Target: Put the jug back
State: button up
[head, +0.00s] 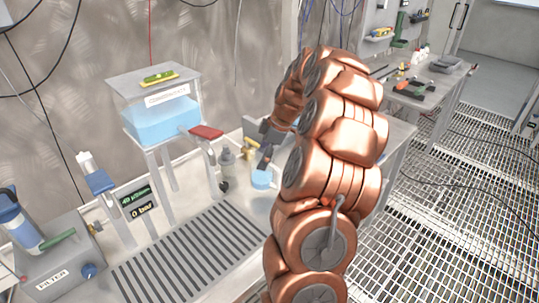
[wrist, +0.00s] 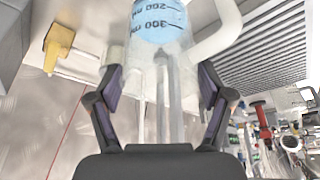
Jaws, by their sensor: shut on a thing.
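The jug (wrist: 158,22) is clear, with blue liquid and dark volume marks, and fills the top middle of the wrist view. A pale curved handle shows on its right side. My gripper (wrist: 162,85) has one dark finger on each side of the jug and is shut on it. In the head view the jug (head: 262,179) shows as a small clear vessel with pale blue liquid, low over the bench. My gripper (head: 266,157) is just above it there, partly hidden by my copper arm. I cannot tell whether the jug's base touches the bench.
A tank of blue liquid (head: 163,122) on legs, with a red-handled tap (head: 206,132), stands left of the jug. A slotted drain grate (head: 190,262) lies in front. A filter box (head: 55,272) is at the left.

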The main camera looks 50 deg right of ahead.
jog(key=d, duration=0.1)
jog(key=w+d, duration=0.1)
jog(key=d, duration=0.1)
jog(key=d+p, duration=0.1)
jog(key=shift+w+d+f, duration=0.2)
jog(key=shift+w, duration=0.1)
jog(key=shift+d, duration=0.1)
notch_tip(320, 180, down, 4)
jog(key=shift+w+d+r+p, duration=0.1)
jog(key=shift+r+p, duration=0.15)
jog(key=shift+p, duration=0.65)
jog(key=shift+f, duration=0.2)
jog(key=o, duration=1.7)
